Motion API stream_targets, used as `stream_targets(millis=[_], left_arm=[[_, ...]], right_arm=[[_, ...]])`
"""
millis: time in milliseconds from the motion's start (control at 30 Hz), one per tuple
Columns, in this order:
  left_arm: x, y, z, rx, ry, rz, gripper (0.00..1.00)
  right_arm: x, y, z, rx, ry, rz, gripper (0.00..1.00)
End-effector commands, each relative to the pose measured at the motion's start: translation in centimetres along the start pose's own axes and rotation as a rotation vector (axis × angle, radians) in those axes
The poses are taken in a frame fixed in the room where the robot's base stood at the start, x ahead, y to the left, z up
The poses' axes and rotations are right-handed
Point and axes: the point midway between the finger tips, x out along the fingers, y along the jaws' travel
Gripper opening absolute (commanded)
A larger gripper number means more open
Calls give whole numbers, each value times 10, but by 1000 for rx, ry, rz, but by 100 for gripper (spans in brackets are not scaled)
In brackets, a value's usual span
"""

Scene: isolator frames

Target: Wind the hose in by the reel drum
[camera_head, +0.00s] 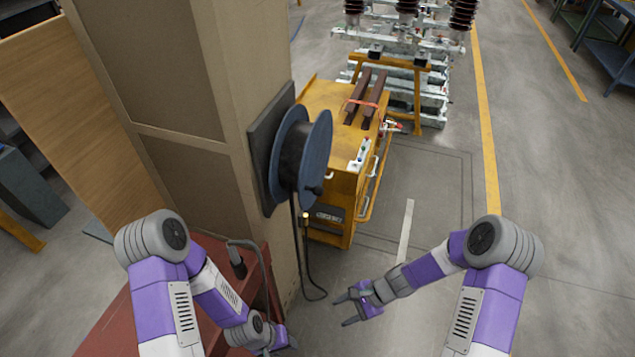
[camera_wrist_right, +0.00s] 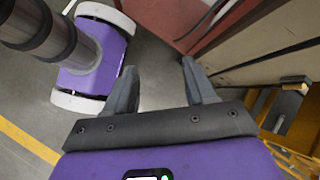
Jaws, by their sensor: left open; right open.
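The blue reel drum (camera_head: 313,155) is mounted on a dark plate on the side of a tan cabinet column, in the head view. A dark hose (camera_head: 297,240) hangs down from the drum, loops near the floor and rises to a brass-coloured end (camera_head: 305,217). My right gripper (camera_head: 342,308) is open and empty, low over the floor to the right of the hose loop and apart from it. Its two fingers also show open in the right wrist view (camera_wrist_right: 157,88). My left gripper (camera_head: 290,345) is at the bottom, beside the red surface, with its fingertips hard to make out.
A yellow cart (camera_head: 340,130) with a side handle stands just behind the drum. A tan column (camera_head: 240,90) and a red bench (camera_head: 150,320) are on the left. Metal racks with insulators (camera_head: 405,50) stand at the back. Grey floor (camera_head: 440,190) is clear on the right.

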Motion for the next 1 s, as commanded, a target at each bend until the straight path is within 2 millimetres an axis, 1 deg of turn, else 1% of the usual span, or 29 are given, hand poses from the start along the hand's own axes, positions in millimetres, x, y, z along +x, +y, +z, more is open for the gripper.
stream_targets(millis=[33, 67, 100, 167, 200, 267, 300, 400, 433, 500, 567, 667, 900, 1000], left_arm=[[-11, 4, 0, 0, 0, 0, 44], [-14, 6, 0, 0, 0, 0, 44], [-19, 7, 1, 0, 0, 0, 44], [-24, 9, 1, 0, 1, 0, 44], [-27, 10, 1, 0, 1, 0, 44], [-31, 12, 1, 0, 1, 0, 44], [-33, 12, 1, 0, 1, 0, 44], [-36, 14, 1, 0, 1, 0, 44], [-37, 14, 1, 0, 1, 0, 44], [-38, 14, 1, 0, 1, 0, 44], [-38, 14, 1, 0, 1, 0, 44], [-39, 15, 1, 0, 1, 0, 44], [-44, 16, 2, 0, 1, 0, 44], [-45, 17, 2, 0, 1, 0, 44]], right_arm=[[-23, -36, 12, 91, -74, -85, 55], [-35, -56, 20, 146, -129, -136, 55], [-52, -82, 29, 207, -203, -206, 55], [-81, -121, 42, 277, -314, -310, 55], [-102, -144, 49, 311, -385, -376, 55], [-132, -172, 59, 343, -481, -465, 55], [-151, -188, 64, 358, -537, -516, 55], [-187, -213, 72, 371, -641, -610, 55], [-194, -218, 74, 374, -664, -628, 55], [-205, -226, 77, 374, -698, -657, 55], [-208, -231, 80, 374, -712, -667, 55], [-201, -240, 86, 373, -717, -668, 55], [-179, -265, 104, 372, -714, -666, 55], [-172, -272, 109, 374, -713, -667, 55]])
